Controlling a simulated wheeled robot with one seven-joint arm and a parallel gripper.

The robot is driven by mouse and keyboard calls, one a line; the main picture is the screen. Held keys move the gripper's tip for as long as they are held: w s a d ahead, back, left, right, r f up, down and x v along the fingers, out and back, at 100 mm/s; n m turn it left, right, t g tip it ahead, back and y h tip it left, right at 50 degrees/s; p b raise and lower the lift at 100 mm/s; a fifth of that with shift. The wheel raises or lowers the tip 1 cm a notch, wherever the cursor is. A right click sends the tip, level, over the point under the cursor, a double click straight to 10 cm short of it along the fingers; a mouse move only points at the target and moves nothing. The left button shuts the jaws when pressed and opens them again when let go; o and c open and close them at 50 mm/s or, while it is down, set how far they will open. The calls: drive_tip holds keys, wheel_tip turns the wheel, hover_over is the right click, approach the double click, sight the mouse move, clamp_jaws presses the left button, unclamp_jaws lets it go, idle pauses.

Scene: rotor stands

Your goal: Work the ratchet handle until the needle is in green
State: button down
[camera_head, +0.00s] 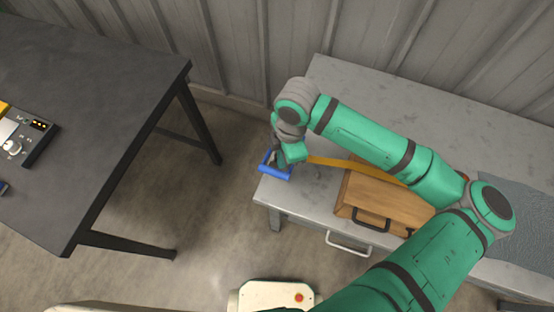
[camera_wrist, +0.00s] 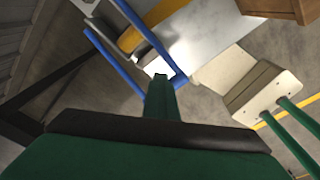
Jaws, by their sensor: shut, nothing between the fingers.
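The ratchet handle (camera_head: 277,176) is a blue bar frame at the near left corner of the grey workbench. In the wrist view, its blue bars (camera_wrist: 119,68) stretch from the upper left to just beyond my fingertips. An orange strap (camera_head: 325,161) runs from it to a wooden case (camera_head: 392,207). My gripper (camera_head: 280,160) is over the handle, shut and empty. The wrist view shows the green fingers (camera_wrist: 162,85) close to the handle's end; I cannot tell whether they touch. No needle or green zone can be made out; the arm covers part of the strap and case.
The grey workbench (camera_head: 345,100) stands against a ribbed wall, with a pull handle (camera_head: 350,248) on its front. A dark table (camera_head: 100,90) on the left carries a control box (camera_head: 25,138). Open floor (camera_head: 205,215) lies between the two.

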drive_tip(key=shift+w+d+r, duration=0.15)
drive_tip(key=shift+w+d, duration=0.05)
drive_tip(key=shift+d, duration=0.35)
drive_tip(key=shift+w+d+r, duration=0.15)
drive_tip(key=shift+w+d, duration=0.05)
drive_tip(key=shift+d, duration=0.35)
drive_tip(key=shift+w+d+r, duration=0.1)
drive_tip(key=shift+d+r, duration=0.1)
drive_tip(key=shift+r, duration=0.2)
wheel_tip(320, 180, up, 10)
drive_tip(key=shift+a, duration=0.15)
